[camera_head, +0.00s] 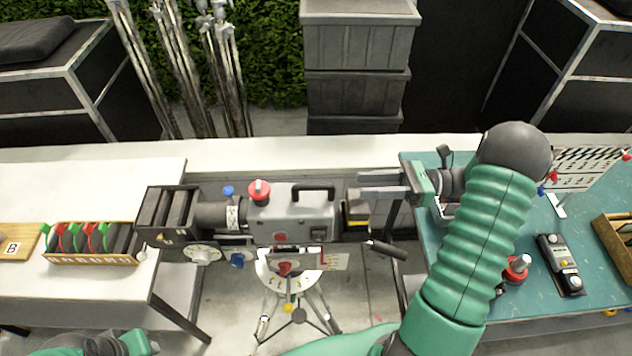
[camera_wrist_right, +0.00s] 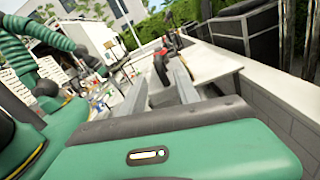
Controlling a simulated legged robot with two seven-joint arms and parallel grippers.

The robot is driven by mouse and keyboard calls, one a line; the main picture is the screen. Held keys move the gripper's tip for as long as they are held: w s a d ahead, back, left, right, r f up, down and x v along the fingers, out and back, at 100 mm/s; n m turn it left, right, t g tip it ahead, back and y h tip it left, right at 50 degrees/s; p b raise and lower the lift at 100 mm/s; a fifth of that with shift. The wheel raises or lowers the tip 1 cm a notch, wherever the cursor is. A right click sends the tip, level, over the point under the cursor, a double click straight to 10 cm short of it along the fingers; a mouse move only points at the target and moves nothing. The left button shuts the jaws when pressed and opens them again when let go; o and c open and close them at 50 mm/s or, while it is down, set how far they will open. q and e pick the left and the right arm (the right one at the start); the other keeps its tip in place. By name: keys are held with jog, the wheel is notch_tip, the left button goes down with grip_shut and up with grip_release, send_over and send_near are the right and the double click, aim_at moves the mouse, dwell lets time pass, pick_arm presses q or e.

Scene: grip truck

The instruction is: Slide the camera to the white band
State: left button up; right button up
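The grey film camera (camera_head: 292,215) sits on a tripod (camera_head: 299,315) in the middle of the head view, its lens and dark matte box (camera_head: 168,212) pointing left. A white ring with marks (camera_head: 232,216) is around the lens. A pale plate with red marks (camera_head: 325,262) shows below the body; I cannot tell which is the white band. My right gripper (camera_head: 362,184) is to the right of the camera's rear, its fingers pointing left and apart, with nothing seen between them; the wrist view (camera_wrist_right: 160,90) also shows them apart. My left gripper (camera_head: 145,343) is partly visible at the bottom left.
A white table (camera_head: 70,180) at left bears a rack of coloured clips (camera_head: 92,243). A teal-topped table (camera_head: 480,290) at right holds a light meter (camera_head: 560,264) and a clapperboard (camera_head: 590,168). A black pan handle (camera_head: 387,250) sticks out behind the camera. A pale ledge (camera_head: 270,152) runs behind.

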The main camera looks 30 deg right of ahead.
aim_at(308, 184)
jog(key=p+x, duration=0.4)
jog(key=x, duration=0.9)
jog(key=shift+a+r+p, duration=0.15)
jog(key=shift+a+p, duration=0.15)
jog(key=shift+a, duration=0.05)
jog(key=shift+w+a, duration=0.2)
jog(key=shift+a, duration=0.05)
jog(key=shift+s+d, duration=0.1)
jog(key=c, duration=0.7)
grip_shut()
